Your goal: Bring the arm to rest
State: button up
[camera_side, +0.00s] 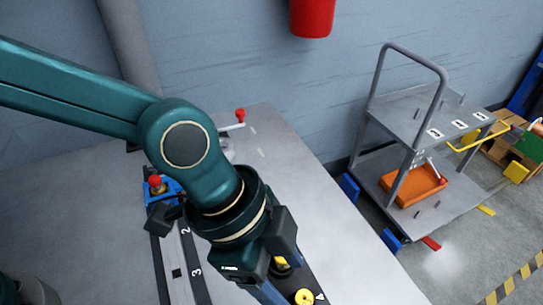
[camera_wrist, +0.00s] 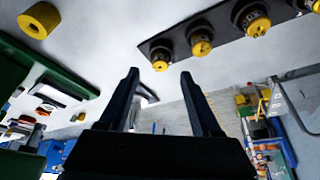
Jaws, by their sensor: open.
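My gripper (camera_wrist: 160,73) shows in the wrist view with two dark fingers spread apart and nothing held between them. In the side view my teal arm reaches in from the left and bends down over the grey table (camera_side: 330,240); the fingertips are hidden there.
A blue fixture with a red knob (camera_side: 155,182) and a numbered dark rail (camera_side: 186,255) are left of my wrist. A red-handled crank (camera_side: 238,116) stands behind. A grey cart (camera_side: 405,120) with an orange bin (camera_side: 412,184) stands right of the table. A red cylinder (camera_side: 312,15) hangs above.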

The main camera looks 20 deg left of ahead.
jog(key=w+a+r+n+t, duration=0.3)
jog(key=w+a+r, duration=0.1)
jog(key=a+r, duration=0.35)
jog(key=w+a+r+n+t, duration=0.25)
jog(key=a+r, duration=0.35)
jog(key=a, duration=0.3)
jog(key=s+a+f+n+y, duration=0.2)
jog(key=s+a+n, duration=0.3)
jog(key=a, duration=0.2)
jog(key=s+a+f+n+y, duration=0.2)
jog(key=s+a+f+n, duration=0.1)
jog(key=s+a+n, duration=0.2)
jog(key=shift+s+a+n+y, duration=0.2)
jog(key=shift+a+n+y, duration=0.15)
jog(key=shift+a, duration=0.5)
